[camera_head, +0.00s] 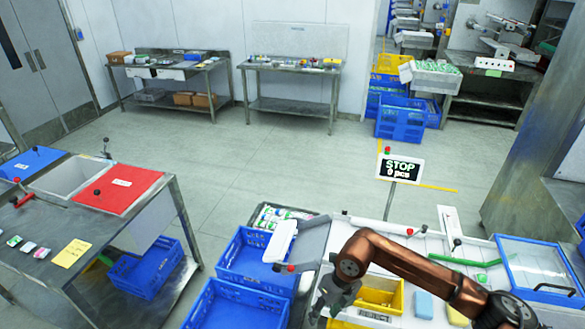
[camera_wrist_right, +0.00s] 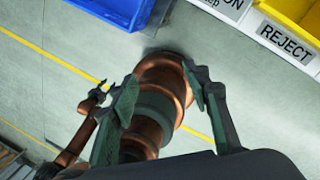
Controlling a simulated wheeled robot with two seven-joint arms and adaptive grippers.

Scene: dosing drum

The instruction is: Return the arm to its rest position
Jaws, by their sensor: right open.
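My right arm, copper-brown, comes in from the lower right in the head view and bends down at its front joint. My right gripper (camera_head: 335,298) hangs in front of the yellow bin (camera_head: 380,297) and to its left, seen partly from above. In the right wrist view its two dark green fingers (camera_wrist_right: 168,104) are spread apart, with nothing held between them. A copper-coloured part of my own body shows behind and between the fingers. My left gripper does not show in the head view.
A blue crate (camera_head: 257,262) stands left of the right gripper, another (camera_head: 238,304) below it. A blue-framed lid (camera_head: 541,265) lies at the right. A side table with a red cover (camera_head: 117,187) is at the left. The middle floor is clear.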

